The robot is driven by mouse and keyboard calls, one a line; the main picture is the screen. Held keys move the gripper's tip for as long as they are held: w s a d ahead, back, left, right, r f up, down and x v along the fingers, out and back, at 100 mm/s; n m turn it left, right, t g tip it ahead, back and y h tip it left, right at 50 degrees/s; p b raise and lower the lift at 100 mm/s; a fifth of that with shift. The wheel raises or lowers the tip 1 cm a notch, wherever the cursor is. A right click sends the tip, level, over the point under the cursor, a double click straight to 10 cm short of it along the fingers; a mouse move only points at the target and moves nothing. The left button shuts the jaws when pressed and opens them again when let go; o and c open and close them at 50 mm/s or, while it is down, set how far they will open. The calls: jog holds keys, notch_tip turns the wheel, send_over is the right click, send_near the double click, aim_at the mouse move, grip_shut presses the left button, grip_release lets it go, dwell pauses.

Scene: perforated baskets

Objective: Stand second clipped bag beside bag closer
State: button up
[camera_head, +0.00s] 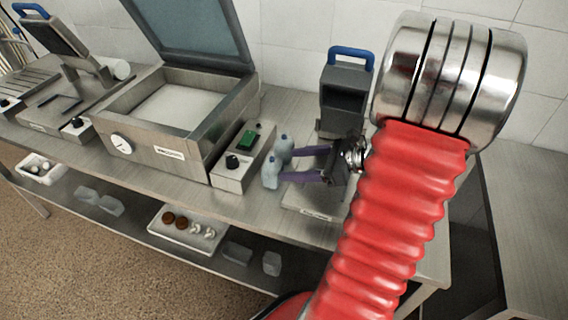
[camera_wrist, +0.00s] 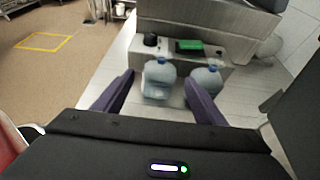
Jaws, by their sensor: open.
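Two pale blue, translucent bags with blue clipped tops stand upright side by side on the bench. The nearer bag (camera_head: 270,172) and the farther bag (camera_head: 284,149) are close together in the head view. They also show in the wrist view as a left bag (camera_wrist: 158,84) and a right bag (camera_wrist: 207,80). My gripper (camera_head: 289,164) has its purple fingers apart, with the tips close to the bags. In the wrist view the left bag appears between the fingers, and the right finger overlaps the right bag. I cannot tell whether any finger touches. The bag closer (camera_head: 345,92) is probably the grey device with a blue handle.
A control box (camera_head: 238,165) with a green display and black knob stands left of the bags. An open-lidded machine (camera_head: 165,148) is farther left. A tray (camera_head: 188,236) with small items and several clear bags lie on the lower shelf.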

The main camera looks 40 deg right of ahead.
jog(key=shift+v, duration=2.15)
jog(key=a+r+n+g, duration=0.2)
jog(key=a+n+g, duration=0.6)
jog(key=a+n, duration=0.85)
jog(key=s+a+r+n+t+h, duration=0.1)
jog(key=s+a+r+n+h, duration=0.1)
jog(key=a+n, duration=0.3)
jog(key=s+a+r+n+t+h, duration=0.1)
jog(key=a+r+n+h, duration=0.3)
jog(key=n, duration=0.4)
jog(key=shift+s+a+r+h, duration=0.3)
jog(key=shift+s+a+r, duration=0.15)
jog(key=shift+s+a, duration=0.5)
jog(key=shift+w+n, duration=0.1)
jog(key=shift+n, duration=0.15)
